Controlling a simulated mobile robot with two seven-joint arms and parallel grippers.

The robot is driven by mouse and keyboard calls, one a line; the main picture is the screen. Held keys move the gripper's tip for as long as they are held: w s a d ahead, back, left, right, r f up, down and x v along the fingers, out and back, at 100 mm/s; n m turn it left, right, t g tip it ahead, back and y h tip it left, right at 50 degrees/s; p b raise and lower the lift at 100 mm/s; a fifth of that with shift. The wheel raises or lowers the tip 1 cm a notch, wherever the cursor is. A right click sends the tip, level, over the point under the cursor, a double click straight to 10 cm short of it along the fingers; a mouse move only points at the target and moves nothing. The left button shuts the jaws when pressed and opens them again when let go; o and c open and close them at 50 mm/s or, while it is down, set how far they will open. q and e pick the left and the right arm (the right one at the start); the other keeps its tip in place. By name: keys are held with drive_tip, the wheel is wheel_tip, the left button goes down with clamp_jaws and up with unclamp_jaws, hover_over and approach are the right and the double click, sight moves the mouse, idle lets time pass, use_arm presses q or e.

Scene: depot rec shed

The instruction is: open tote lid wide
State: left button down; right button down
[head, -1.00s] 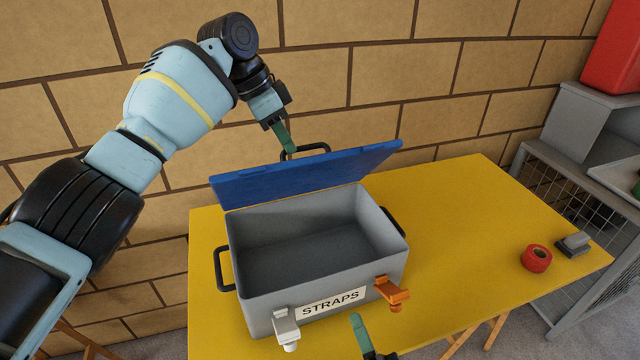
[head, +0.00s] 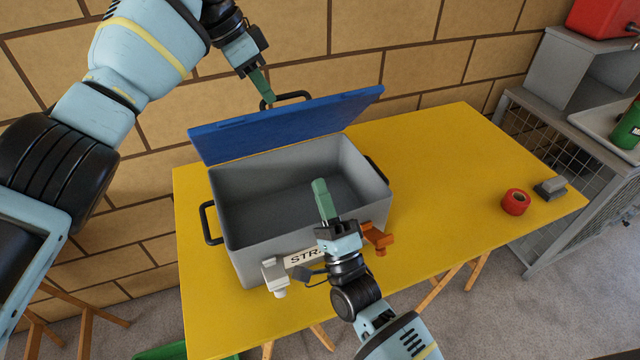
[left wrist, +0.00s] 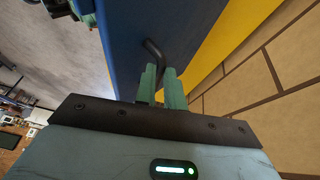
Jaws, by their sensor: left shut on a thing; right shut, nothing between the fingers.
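The grey tote (head: 240,240) stands on the yellow table, empty as far as I see inside. The handle also shows at the green fingers in the left wrist view (left wrist: 153,52). My right gripper (head: 322,190) is shut and empty, over the tote's front wall, hiding part of the STRAPS label (head: 299,258). A white latch (head: 274,275) and an orange latch (head: 377,238) hang at the front.
The yellow table (head: 440,170) is clear right of the tote up to a red tape roll (head: 515,201) and a grey block (head: 550,189). A brick wall (head: 420,50) rises close behind. A grey mesh cabinet (head: 540,150) stands at the right.

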sight(297, 118)
use_arm(q)
drive_tip(key=shift+r, duration=0.1)
use_arm(e)
drive_tip(key=x, duration=1.1)
drive_tip(key=shift+w+a+r, duration=0.1)
drive_tip(key=shift+w+r, duration=0.1)
drive_tip(key=shift+w+a+r, duration=0.15)
drive_tip(key=shift+w+r, duration=0.25)
drive_tip(key=shift+r, duration=0.15)
use_arm(q)
drive_tip(key=shift+s+d, duration=0.1)
drive_tip(key=c, duration=1.5)
unclamp_jaws()
drive_tip(key=shift+f, duration=0.2)
use_arm(e)
drive_tip(key=shift+r, duration=0.15)
use_arm(q)
drive_tip(key=v, duration=1.2)
drive_tip(key=shift+r, duration=0.15)
use_arm(e)
drive_tip(key=shift+f, duration=0.25)
